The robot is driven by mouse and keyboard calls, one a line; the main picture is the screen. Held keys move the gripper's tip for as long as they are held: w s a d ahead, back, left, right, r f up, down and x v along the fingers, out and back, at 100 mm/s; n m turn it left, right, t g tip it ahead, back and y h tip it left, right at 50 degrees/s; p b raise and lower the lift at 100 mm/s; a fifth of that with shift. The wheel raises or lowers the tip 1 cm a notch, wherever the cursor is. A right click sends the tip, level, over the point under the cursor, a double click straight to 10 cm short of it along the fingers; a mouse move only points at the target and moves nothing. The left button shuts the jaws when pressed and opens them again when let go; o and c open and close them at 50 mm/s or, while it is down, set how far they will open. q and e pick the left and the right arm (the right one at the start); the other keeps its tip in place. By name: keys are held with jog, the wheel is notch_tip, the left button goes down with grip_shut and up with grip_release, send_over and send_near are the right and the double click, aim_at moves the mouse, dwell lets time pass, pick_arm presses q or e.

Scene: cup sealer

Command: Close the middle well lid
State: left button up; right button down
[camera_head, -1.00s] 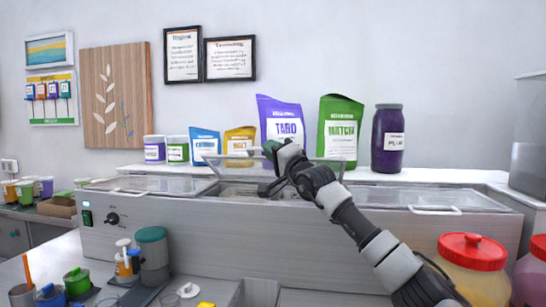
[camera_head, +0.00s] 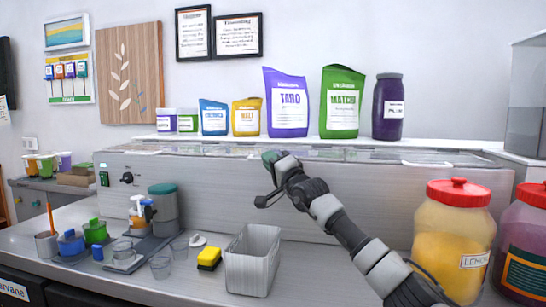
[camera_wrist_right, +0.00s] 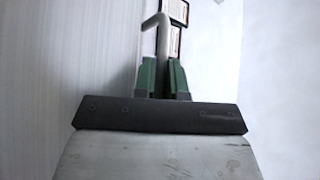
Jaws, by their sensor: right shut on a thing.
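The middle well lid (camera_head: 322,153) is a clear pane on the long steel counter unit and looks about level with the top, seen nearly edge-on. My right gripper (camera_head: 270,158) is at the front edge of this lid, its green fingertips at the lid's handle. In the right wrist view the green fingers (camera_wrist_right: 163,77) are shut on a bent metal bar, the lid handle (camera_wrist_right: 162,36). Whether the lid rests fully on its rim is hard to tell from this low angle. My left gripper is not in view.
The right well lid (camera_head: 430,159) lies flat beside it. Bags and a purple jar (camera_head: 388,106) stand on the ledge behind. Below are a grey bin (camera_head: 252,262), a yellow sponge (camera_head: 209,258) and several cups. A lemon jar (camera_head: 455,240) stands at right, near my arm.

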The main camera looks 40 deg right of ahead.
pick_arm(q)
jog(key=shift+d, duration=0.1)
pick_arm(e)
jog(key=shift+f, duration=0.25)
jog(key=c, duration=1.3)
grip_release()
jog(key=shift+o, duration=0.6)
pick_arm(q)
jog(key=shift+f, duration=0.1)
pick_arm(e)
jog(key=shift+f, duration=0.1)
